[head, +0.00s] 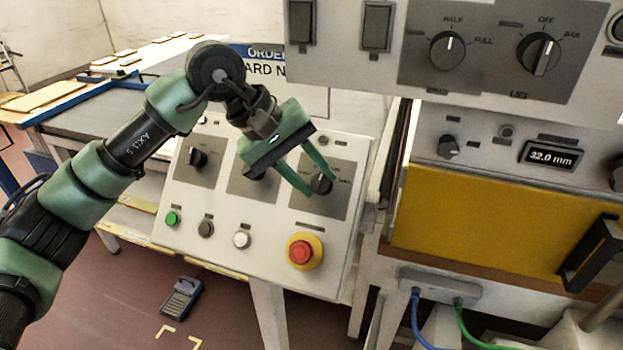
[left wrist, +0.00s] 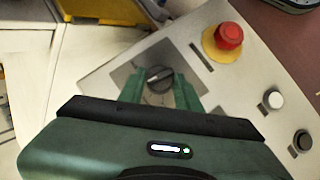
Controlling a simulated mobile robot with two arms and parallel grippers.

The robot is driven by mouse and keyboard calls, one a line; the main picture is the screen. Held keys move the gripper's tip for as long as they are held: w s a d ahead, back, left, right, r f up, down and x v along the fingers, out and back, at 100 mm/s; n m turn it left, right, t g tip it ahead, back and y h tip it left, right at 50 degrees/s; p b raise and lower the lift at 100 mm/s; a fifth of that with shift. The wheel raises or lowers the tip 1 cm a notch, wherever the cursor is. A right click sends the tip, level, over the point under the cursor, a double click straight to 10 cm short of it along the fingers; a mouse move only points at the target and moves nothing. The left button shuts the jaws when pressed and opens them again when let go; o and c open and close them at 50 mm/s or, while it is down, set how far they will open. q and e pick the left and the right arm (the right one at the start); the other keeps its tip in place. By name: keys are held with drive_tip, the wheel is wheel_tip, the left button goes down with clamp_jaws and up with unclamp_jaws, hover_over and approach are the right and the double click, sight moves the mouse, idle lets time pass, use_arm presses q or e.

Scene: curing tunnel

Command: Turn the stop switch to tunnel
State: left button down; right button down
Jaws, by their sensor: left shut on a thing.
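A black rotary switch (head: 323,184) with a pale pointer line sits on the right grey plate of the sloping control panel (head: 270,262). Its plate lettering is too small to read. My left gripper (head: 319,186) reaches down to it from the upper left, with its two green fingers on either side of the knob, shut on it. The left wrist view shows the knob (left wrist: 159,77) between the fingertips, its pointer line slanted on the round face. The gripper and arm partly cover the panel's middle plate. My right gripper is not in view.
A red stop button (head: 300,252) on a yellow collar is just below the switch. White, dark and green buttons (head: 172,218) line the panel's lower edge. An upper box with two dials (head: 447,50) overhangs at the right, above a yellow front (head: 480,238).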

use_arm(q)
drive_tip(key=shift+d+f+m+y, duration=0.1)
drive_tip(key=shift+m+y, duration=0.3)
drive_tip(key=shift+m, duration=0.1)
drive_tip(key=c, duration=1)
unclamp_jaws()
drive_tip(key=shift+s+a+r+b, duration=0.1)
drive_tip(key=shift+a+r+b, duration=0.25)
drive_tip(key=shift+r+b, duration=0.2)
drive_tip(key=s+a+b, duration=0.2)
drive_tip(key=a, duration=0.9)
drive_tip(key=shift+s+a, duration=0.3)
drive_tip(key=shift+s, duration=0.1)
